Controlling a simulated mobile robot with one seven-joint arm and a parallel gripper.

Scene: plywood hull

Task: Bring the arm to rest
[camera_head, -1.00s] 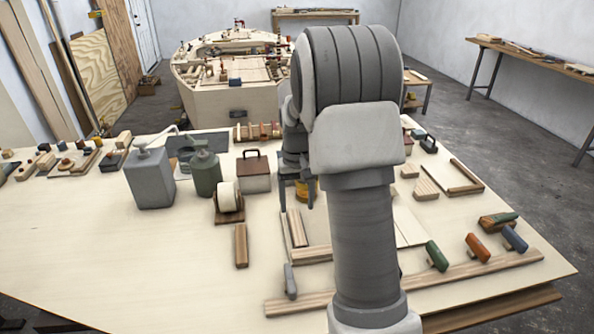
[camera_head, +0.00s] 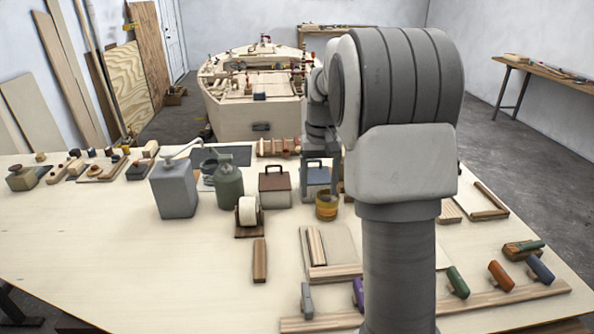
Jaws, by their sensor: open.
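My grey arm rises at the right of centre in the head view, over the pale plywood bench (camera_head: 120,250). Its bent upper joint stands tall, and the forearm reaches away from the camera. My gripper (camera_head: 322,168) hangs at the far end, partly hidden behind the arm, with its fingers pointing down. It is open and holds nothing that I can see. An amber jar (camera_head: 327,208) stands on the bench just below the fingers in the picture. The depth gap between them is hard to judge.
A blue-grey box (camera_head: 314,186) and a brown handled box (camera_head: 275,187) stand near the gripper. A grey can (camera_head: 174,190), a green can (camera_head: 228,186) and a tape roll (camera_head: 248,212) stand left. Coloured-handled tools line the front right. The bench's left front is clear.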

